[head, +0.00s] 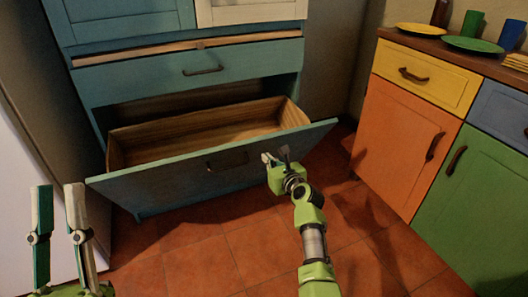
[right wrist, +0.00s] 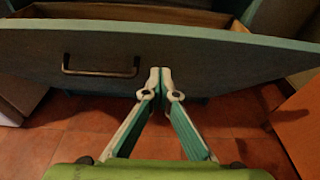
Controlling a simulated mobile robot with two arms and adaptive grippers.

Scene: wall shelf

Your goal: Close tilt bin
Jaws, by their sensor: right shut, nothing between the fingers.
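The tilt bin (head: 160,173) is a wooden drawer box with a blue-green front, low in the blue cabinet. It stands open, with its front tipped outward and its empty wooden inside showing. A dark handle (head: 227,161) is on the front. In the right wrist view the front (right wrist: 200,58) spans the picture, with the handle (right wrist: 100,66) left of my fingers. My right gripper (head: 276,158) is shut and empty at the right part of the front; touching or just apart, I cannot tell. My left gripper (head: 57,190) is open and empty at lower left, away from the bin.
A drawer (head: 195,70) above the bin is shut. An orange cupboard (head: 400,140) and a green cupboard (head: 475,190) stand at right, under a counter with plates and cups. A pale appliance (head: 30,190) is at left. The tiled floor (head: 200,260) in front is clear.

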